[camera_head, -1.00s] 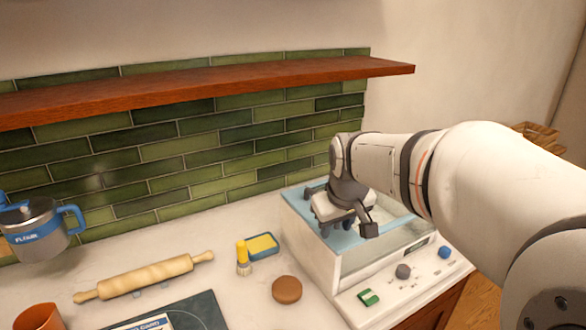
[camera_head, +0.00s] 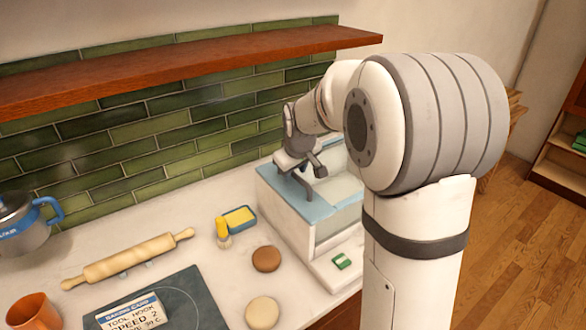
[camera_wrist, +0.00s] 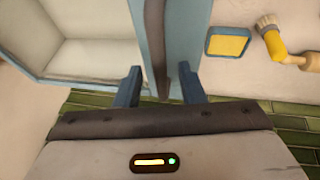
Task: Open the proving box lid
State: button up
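The proving box (camera_head: 284,222) is a white box with a blue-framed top, on the counter against the tiled wall. My gripper (camera_head: 304,184) points down at the left part of the blue top. In the wrist view, my gripper's blue fingers (camera_wrist: 159,88) are spread apart. A dark bar (camera_wrist: 154,40) and a blue strip of the box top run between them; I cannot tell whether they touch. The pale box interior (camera_wrist: 90,55) shows at left, through or beside the lid; I cannot tell how far the lid is raised. My arm hides the box's right side.
A wooden shelf (camera_head: 190,72) runs along the wall above. Left of the box are a yellow sponge in a blue tray (camera_head: 240,219), a brush (camera_head: 223,236), a brown disc (camera_head: 266,259), a pale disc (camera_head: 262,312), and a rolling pin (camera_head: 125,260).

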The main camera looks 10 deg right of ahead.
jog(key=shift+c, duration=0.2)
grip_shut()
dwell(0.3)
jog(key=shift+a, duration=0.1)
